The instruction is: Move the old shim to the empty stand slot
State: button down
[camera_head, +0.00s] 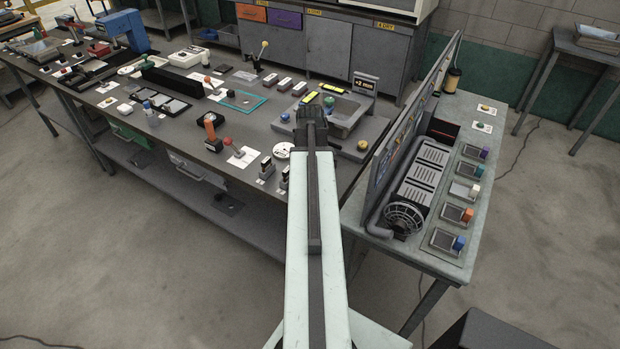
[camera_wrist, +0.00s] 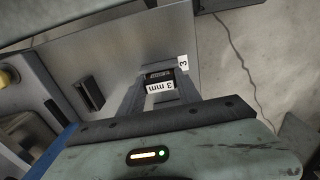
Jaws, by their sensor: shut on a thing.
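In the wrist view, my gripper (camera_wrist: 158,82) is shut on a dark block with a white "3 mm" label, the shim (camera_wrist: 160,87). The shim sits between the two grey fingers, above or against a pale grey metal surface (camera_wrist: 110,60); I cannot tell whether it touches. A small white tag reading "3" (camera_wrist: 183,62) is just beyond the fingers. A dark slot-like piece (camera_wrist: 88,94) is left of the gripper; I cannot tell whether it is the stand slot. In the head view, my gripper (camera_head: 311,110) is over the bench beside a grey fixture (camera_head: 345,122), and the shim is hidden.
A display reading "+2 mm" (camera_head: 365,83) stands behind the fixture. Yellow-green bars (camera_head: 332,87) and several small labelled blocks (camera_head: 285,84) are nearby. An upright panel (camera_head: 405,135) and a vented unit (camera_head: 425,172) stand to the right. Floor is clear in front left.

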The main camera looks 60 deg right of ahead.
jog(key=shift+f+b, duration=0.3)
jog(key=shift+f, duration=0.1)
jog(key=c, duration=0.8)
grip_release()
jog(key=shift+o, duration=0.2)
jog(key=shift+r, duration=0.1)
notch_tip(320, 180, up, 8)
jog(key=p, duration=0.8)
